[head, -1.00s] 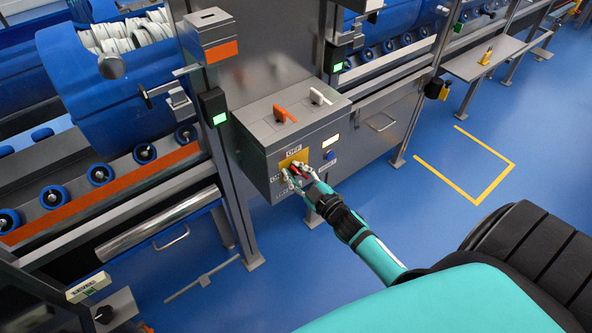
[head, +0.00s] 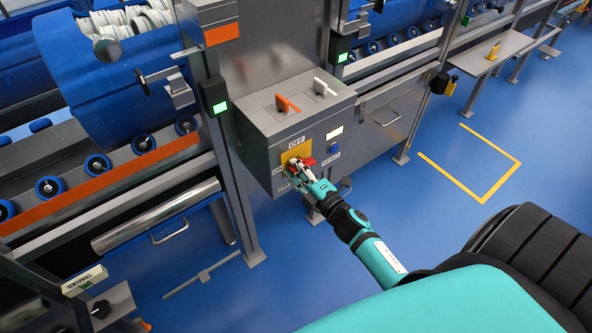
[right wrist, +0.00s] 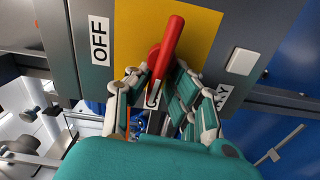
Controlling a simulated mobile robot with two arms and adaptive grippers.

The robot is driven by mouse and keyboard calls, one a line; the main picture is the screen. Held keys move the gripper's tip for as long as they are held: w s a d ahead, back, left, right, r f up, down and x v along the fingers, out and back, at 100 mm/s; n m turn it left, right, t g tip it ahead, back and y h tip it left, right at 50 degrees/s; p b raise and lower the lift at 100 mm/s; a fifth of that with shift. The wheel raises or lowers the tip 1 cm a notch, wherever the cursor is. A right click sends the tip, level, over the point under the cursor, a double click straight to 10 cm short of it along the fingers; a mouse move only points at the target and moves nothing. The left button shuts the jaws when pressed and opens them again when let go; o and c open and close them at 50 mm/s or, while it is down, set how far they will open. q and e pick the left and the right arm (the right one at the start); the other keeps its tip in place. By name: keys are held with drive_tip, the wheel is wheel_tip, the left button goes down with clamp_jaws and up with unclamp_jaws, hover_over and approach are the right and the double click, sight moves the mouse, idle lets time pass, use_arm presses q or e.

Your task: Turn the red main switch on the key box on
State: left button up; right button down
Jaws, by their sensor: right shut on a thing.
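The grey key box (head: 257,125) stands on the machine frame in the middle of the head view. Its front has a yellow plate (head: 287,156) with the red main switch (head: 306,161) on it. OFF is printed above the plate and ON to its left. My right gripper (head: 295,172) is at the plate, shut on the red switch. In the right wrist view the red handle (right wrist: 171,42) runs between the fingers (right wrist: 153,92), its far end sticking out beyond them. In the head view that end points right. The fingers partly hide the switch. My left gripper is not in view.
An orange lever (head: 287,104) and a white lever (head: 325,87) are on top of the box. Blue floor lies open to the right.

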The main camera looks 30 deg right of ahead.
drive_tip(key=shift+w+d+r+n, duration=0.15)
drive_tip(key=shift+d+r+n, duration=0.2)
drive_tip(key=shift+n, duration=0.35)
drive_tip(key=shift+a, duration=0.1)
drive_tip(key=c, duration=1.2)
unclamp_jaws()
drive_tip(key=shift+o, duration=0.8)
drive_tip(key=shift+f, duration=0.15)
drive_tip(key=shift+s+a, duration=0.1)
drive_tip(key=shift+s, duration=0.1)
drive_tip(key=shift+s+f, duration=0.1)
drive_tip(key=shift+s, duration=0.15)
drive_tip(key=s+d, duration=0.1)
drive_tip(key=s, duration=1)
drive_tip(key=shift+s, duration=0.2)
